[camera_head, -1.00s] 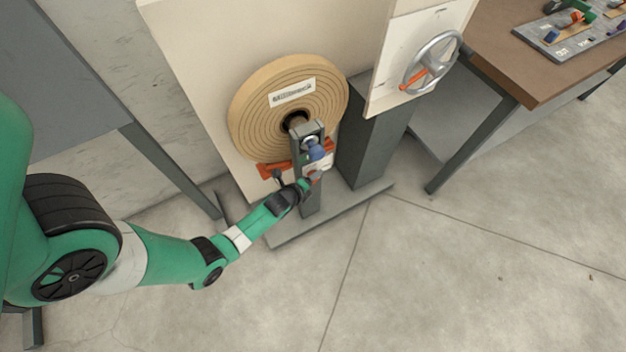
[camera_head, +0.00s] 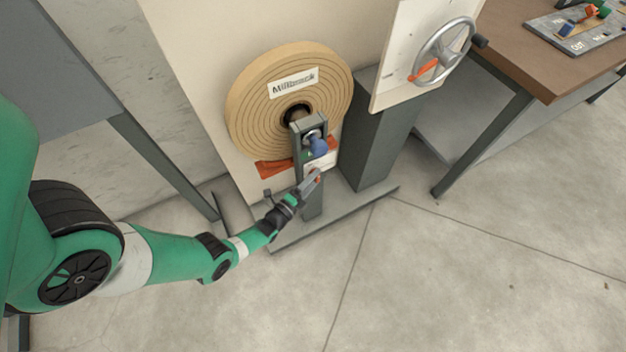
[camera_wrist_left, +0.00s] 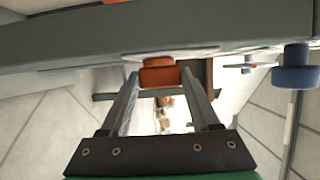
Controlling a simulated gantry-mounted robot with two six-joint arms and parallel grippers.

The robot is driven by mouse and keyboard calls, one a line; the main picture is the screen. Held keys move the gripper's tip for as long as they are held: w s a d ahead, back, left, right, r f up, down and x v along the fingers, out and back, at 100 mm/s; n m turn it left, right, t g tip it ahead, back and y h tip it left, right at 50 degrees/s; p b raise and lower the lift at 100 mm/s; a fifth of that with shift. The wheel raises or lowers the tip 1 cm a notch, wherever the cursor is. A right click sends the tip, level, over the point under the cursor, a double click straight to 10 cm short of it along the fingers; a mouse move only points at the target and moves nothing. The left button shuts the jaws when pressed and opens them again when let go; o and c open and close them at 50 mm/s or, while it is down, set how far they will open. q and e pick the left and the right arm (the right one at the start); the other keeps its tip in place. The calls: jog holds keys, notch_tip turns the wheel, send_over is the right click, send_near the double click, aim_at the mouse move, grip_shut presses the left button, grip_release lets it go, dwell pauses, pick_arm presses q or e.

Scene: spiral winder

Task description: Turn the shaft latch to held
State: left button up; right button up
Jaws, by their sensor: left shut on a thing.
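A grey upright post (camera_head: 308,170) stands in front of the paper roll (camera_head: 250,115) and carries the roll's shaft end. A blue knob (camera_head: 318,147) sits on the post's face; it shows at the right in the left wrist view (camera_wrist_left: 297,77). My left gripper (camera_head: 313,178) is low on the post, below the blue knob. In the left wrist view its fingers (camera_wrist_left: 160,80) are shut on a small orange block (camera_wrist_left: 160,73) against the grey post. I cannot tell if this block is part of the latch. The latch's marks are too small to read. My right gripper is not in view.
An orange bar (camera_head: 275,169) lies behind the post, under the roll. A silver handwheel (camera_head: 446,50) is on the panel to the right. A brown table (camera_head: 510,45) stands at the far right. The floor in front is clear.

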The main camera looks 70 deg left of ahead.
pick_arm(q)
jog(key=shift+f, duration=0.15)
dwell(0.3)
jog(key=o, duration=1.4)
jog(key=shift+c, duration=0.2)
jog(key=p+v, duration=0.2)
jog(key=v, duration=0.9)
jog(key=shift+s+d, duration=0.25)
